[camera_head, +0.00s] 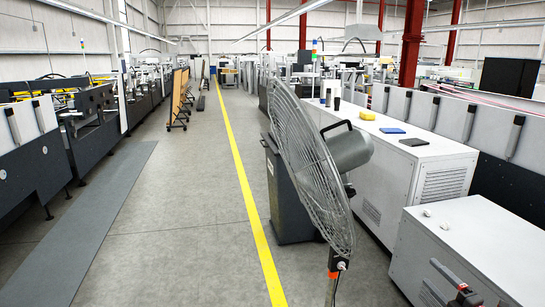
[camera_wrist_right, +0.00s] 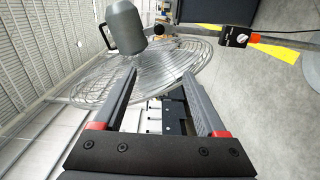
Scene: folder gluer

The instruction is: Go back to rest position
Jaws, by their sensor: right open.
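My right gripper (camera_head: 433,277) shows at the lower right of the head view, in front of the low white cabinet. In the right wrist view the same gripper (camera_wrist_right: 159,76) has its two fingers apart with nothing between them. Beyond the fingers in that view is the wire grille of a large fan. My left gripper is not in view in the head picture.
The pedestal fan (camera_head: 303,150) stands in the middle, also seen in the wrist view (camera_wrist_right: 165,65). A dark bin (camera_head: 288,195) stands behind it. White cabinets (camera_head: 400,165) line the right, machines (camera_head: 95,125) the left. The grey aisle (camera_head: 175,215) beside the yellow line is clear.

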